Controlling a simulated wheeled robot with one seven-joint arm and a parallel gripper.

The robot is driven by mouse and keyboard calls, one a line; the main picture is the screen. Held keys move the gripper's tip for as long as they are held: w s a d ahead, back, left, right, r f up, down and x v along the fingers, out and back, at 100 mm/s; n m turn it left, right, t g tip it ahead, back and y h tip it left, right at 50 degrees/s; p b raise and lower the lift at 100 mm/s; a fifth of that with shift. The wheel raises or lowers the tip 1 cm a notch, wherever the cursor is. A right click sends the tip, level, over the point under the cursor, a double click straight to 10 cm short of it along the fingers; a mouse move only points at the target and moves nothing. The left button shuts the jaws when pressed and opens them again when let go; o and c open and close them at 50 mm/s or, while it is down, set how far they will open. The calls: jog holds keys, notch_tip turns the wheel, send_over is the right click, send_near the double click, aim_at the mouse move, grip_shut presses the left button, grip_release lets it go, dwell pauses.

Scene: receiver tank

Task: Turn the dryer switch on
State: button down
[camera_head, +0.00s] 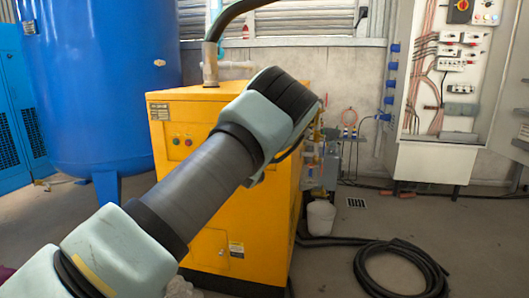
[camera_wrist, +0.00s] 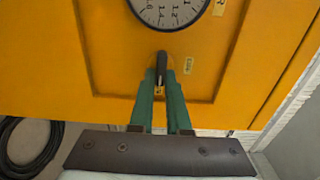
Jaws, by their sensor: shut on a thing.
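The dryer is a yellow cabinet (camera_head: 180,150) in the middle of the head view. Its orange-yellow panel (camera_wrist: 110,60) fills most of the wrist view. The dryer switch (camera_wrist: 162,62) is a small black handle below a round gauge, standing about upright in that view. My gripper (camera_wrist: 161,80) has two green fingers, one on each side of the handle, shut on it. The lower part of the switch is partly hidden between the fingers. In the head view my arm hides the gripper and the switch.
A white round gauge (camera_wrist: 170,10) sits above the switch, with a small yellow label (camera_wrist: 188,65) to the right. A blue tank (camera_head: 100,80) stands left of the dryer. A black hose (camera_head: 400,262) lies coiled on the floor at right, before an electrical panel (camera_head: 445,90).

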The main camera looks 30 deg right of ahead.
jog(key=c, duration=0.9)
grip_release()
jog(key=b+v, duration=0.1)
jog(key=v, duration=0.9)
jog(key=shift+s+a, duration=0.25)
jog(key=shift+s, duration=0.05)
